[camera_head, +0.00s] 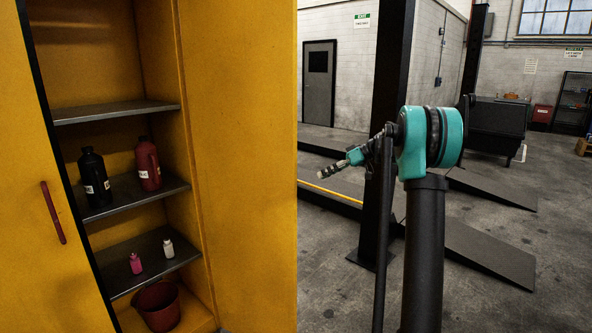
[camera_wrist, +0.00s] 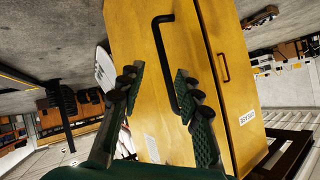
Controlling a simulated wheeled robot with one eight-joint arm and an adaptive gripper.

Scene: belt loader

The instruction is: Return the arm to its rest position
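My arm shows at the right of the head view as a teal joint on a dark link, raised in front of a dark post. In the wrist view my gripper (camera_wrist: 158,75) has its two dark green fingers spread well apart, with nothing held between them. A yellow cabinet (camera_wrist: 140,40) lies beyond the fingers, turned on its side in the picture. A black handle (camera_wrist: 156,45) on it appears between the fingertips and partly behind the right finger; I see no grip on it.
In the head view a yellow cabinet (camera_head: 240,150) stands open at the left, with bottles on its shelves and a red bucket (camera_head: 157,305) at the bottom. A dark post (camera_head: 384,130) stands behind my arm. Dark ramps (camera_head: 480,250) lie on the floor at right.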

